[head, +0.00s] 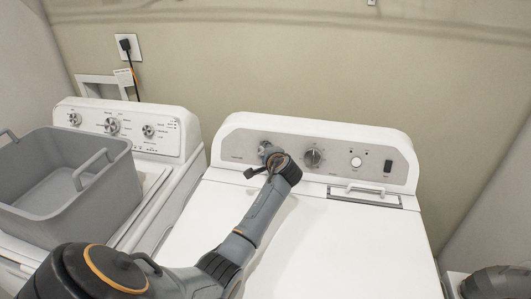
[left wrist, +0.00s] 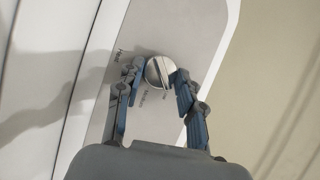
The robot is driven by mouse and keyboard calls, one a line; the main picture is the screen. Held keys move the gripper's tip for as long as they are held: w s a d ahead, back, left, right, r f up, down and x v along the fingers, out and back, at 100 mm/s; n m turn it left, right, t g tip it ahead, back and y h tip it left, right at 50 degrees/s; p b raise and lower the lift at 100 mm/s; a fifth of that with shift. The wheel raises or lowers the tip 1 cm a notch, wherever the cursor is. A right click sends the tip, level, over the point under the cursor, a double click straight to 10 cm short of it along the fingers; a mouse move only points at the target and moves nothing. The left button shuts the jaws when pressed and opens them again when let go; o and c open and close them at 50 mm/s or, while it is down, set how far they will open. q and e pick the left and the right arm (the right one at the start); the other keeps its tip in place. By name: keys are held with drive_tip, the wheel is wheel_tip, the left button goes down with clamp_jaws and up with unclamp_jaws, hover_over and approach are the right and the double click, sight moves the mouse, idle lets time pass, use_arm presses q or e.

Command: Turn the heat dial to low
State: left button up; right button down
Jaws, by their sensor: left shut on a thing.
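The heat dial (left wrist: 160,71) is a round silver knob with a raised grip bar across it, on the grey control panel (left wrist: 180,40) of the right-hand white machine. The label toward the gripper side is partly hidden. My left gripper (left wrist: 159,76) has its two blue-padded fingers closed on opposite sides of the dial. In the head view my left gripper (head: 268,152) reaches the panel's left part and covers most of that dial.
A second dial (head: 313,158), a round button (head: 356,162) and a dark switch (head: 388,166) sit farther right on the panel. A grey basket (head: 110,195) stands on the left-hand machine (head: 185,190). The right-hand machine's white top (head: 340,250) is clear beside my arm.

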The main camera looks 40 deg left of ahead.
use_arm(q)
drive_tip(key=o, duration=1.2)
drive_tip(key=shift+a, duration=0.1)
drive_tip(key=shift+c, duration=0.2)
drive_tip(key=v, duration=1.2)
